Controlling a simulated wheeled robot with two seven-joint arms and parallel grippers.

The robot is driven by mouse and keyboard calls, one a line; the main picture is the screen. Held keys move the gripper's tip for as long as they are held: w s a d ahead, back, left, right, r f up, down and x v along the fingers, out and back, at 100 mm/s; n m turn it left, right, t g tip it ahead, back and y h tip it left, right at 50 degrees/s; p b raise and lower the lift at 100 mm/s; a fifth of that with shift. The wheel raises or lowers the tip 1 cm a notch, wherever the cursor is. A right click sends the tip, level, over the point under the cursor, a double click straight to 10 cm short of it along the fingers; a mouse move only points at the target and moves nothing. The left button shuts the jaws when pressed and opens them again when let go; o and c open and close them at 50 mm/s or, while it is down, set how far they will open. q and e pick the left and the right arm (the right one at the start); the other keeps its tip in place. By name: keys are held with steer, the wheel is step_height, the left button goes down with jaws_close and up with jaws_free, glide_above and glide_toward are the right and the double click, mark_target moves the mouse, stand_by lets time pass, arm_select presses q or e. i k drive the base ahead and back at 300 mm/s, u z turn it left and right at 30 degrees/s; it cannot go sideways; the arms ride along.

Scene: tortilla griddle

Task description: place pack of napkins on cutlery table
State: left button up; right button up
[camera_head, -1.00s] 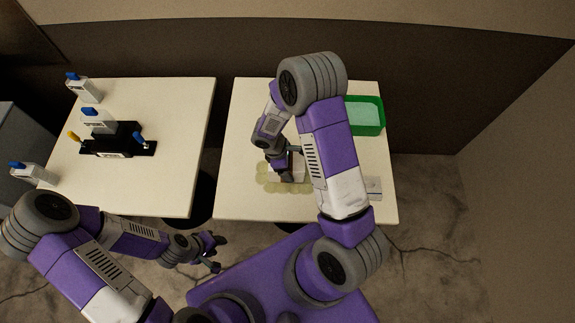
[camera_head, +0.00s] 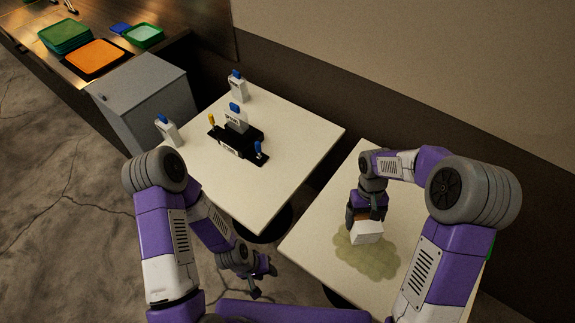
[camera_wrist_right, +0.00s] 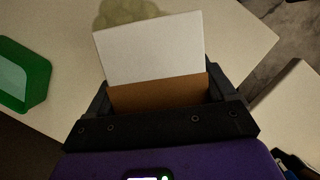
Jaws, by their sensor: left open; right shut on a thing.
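My right gripper (camera_head: 367,208) is shut on the pack of napkins (camera_head: 367,233), a white block with a brown band. In the right wrist view the pack (camera_wrist_right: 150,50) sits between the fingers. My left gripper (camera_head: 262,276) is open and empty, low in front of the left table (camera_head: 290,118). No cutlery is clearly visible on either table, so I cannot tell which one is the cutlery table.
A gap separates the tables. A green container (camera_wrist_right: 36,75) stands on the right table. A grey cabinet (camera_head: 145,95) and a counter with coloured trays (camera_head: 95,57) are at the left.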

mark_target(213, 171)
steer(key=k, duration=0.55)
steer(key=u, duration=0.4)
steer(key=i, duration=1)
steer(key=u, duration=1.3)
steer(key=i, duration=0.4)
steer(key=u, duration=0.45)
